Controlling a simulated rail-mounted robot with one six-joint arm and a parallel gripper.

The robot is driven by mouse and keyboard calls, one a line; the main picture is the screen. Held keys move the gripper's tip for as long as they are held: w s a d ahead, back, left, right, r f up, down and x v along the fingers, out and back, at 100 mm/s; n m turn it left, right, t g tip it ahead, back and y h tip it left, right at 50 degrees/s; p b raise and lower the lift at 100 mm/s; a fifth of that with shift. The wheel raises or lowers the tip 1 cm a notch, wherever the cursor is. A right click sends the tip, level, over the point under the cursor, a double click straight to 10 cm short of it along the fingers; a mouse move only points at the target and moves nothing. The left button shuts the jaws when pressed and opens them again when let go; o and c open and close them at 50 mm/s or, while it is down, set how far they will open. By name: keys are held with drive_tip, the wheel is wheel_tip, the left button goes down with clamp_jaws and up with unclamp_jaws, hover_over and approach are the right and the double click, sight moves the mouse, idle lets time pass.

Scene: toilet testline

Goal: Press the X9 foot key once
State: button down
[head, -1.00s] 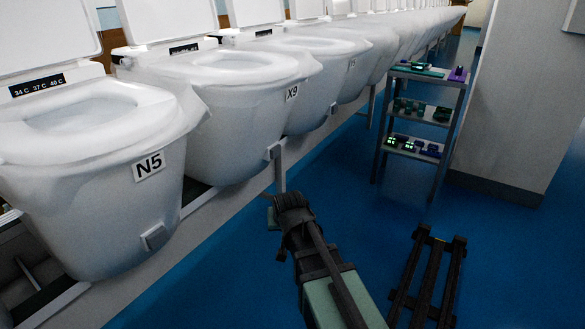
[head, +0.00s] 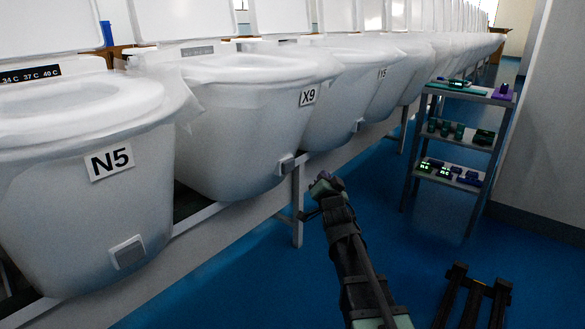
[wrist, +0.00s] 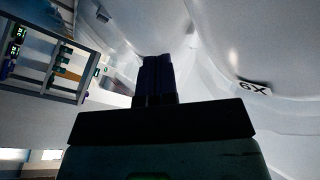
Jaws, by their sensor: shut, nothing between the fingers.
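The X9 toilet carries a white X9 label (head: 308,95) on its bowl, which shows upside down in the wrist view (wrist: 254,87). The X9 foot key (head: 287,165) is a small pale square pad low on that bowl's front, above a metal support leg. My gripper (head: 324,184) is just right of and slightly below the key in the head view, with a visible gap between them in the picture. In the wrist view its dark fingers (wrist: 157,76) are together and empty, beside the white bowl. I cannot make out the X9 key in the wrist view.
The N5 toilet (head: 78,135) with its own key (head: 127,252) stands at left; the Y5 toilet (head: 372,90) stands beyond X9. A shelf rack (head: 412,165) with small devices is at right. A dark slatted frame (head: 475,290) lies lower right. Blue floor is open between.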

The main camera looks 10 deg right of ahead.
sight(288, 166)
drive_tip(key=shift+w, duration=0.1)
drive_tip(key=w+a, duration=0.6)
drive_tip(key=shift+w, duration=0.15)
idle(2.1)
drive_tip(key=shift+w+a, duration=0.25)
drive_tip(key=shift+w, duration=0.05)
